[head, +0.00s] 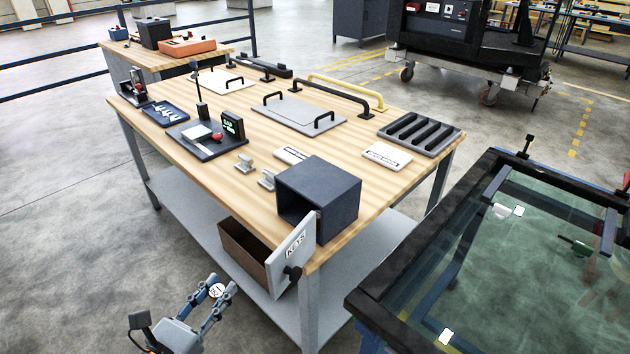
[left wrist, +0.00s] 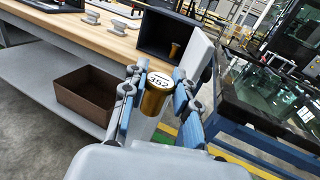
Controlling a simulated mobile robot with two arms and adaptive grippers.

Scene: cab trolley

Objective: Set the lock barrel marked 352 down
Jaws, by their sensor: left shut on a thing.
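My left gripper (head: 220,287) is in front of the workbench, below its top, and is shut on a brass lock barrel. In the left wrist view the gripper (left wrist: 161,96) holds the barrel (left wrist: 154,100) upright between blue finger pads. In the head view only the barrel's white cap (head: 216,290) shows clearly. A second brass barrel (left wrist: 174,50) stands inside the dark key box (left wrist: 168,32). My right gripper is not in view.
The key box (head: 340,190) sits at the bench's near corner, its door marked KEYS (head: 290,258) swung open past the edge. A brown bin (head: 243,250) is on the lower shelf. A glass-topped frame (head: 500,270) stands right. Trays and handles occupy the wooden top (head: 215,205).

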